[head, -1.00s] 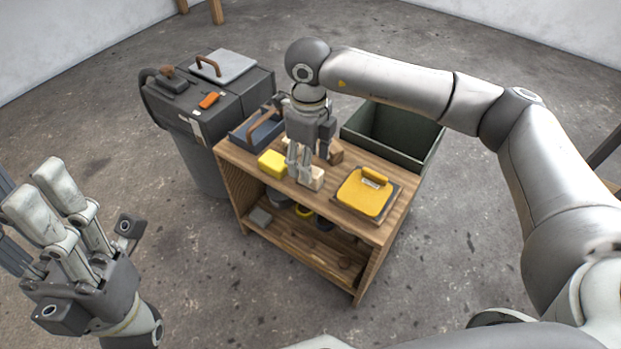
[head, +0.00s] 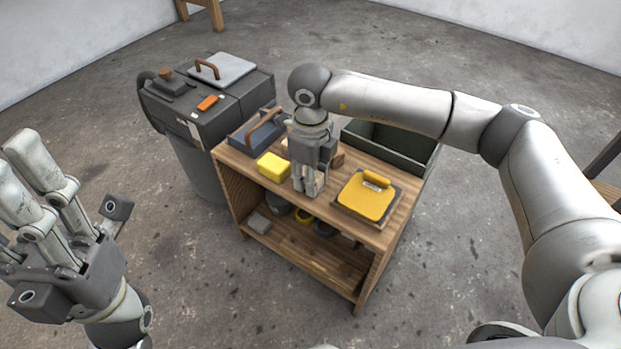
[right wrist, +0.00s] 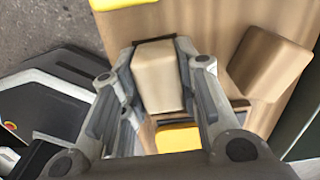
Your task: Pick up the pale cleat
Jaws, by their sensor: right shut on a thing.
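The pale cleat (right wrist: 158,78) is a pale block between the fingers of my right gripper (right wrist: 157,85) in the right wrist view. The right gripper (head: 309,192) points down at the top of the wooden cart (head: 315,272) in the head view and is shut on the cleat. There its fingers mostly hide the cleat. I cannot tell whether the cleat still touches the cart top. My left gripper (head: 48,190) is at the left of the head view, away from the cart, fingers spread and empty.
A yellow block (head: 273,166) lies left of the right gripper, and a yellow-topped pad (head: 366,197) lies to its right. A blue tray (head: 256,137) and a dark green bin (head: 392,146) stand behind. A grey machine (head: 205,110) stands left of the cart.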

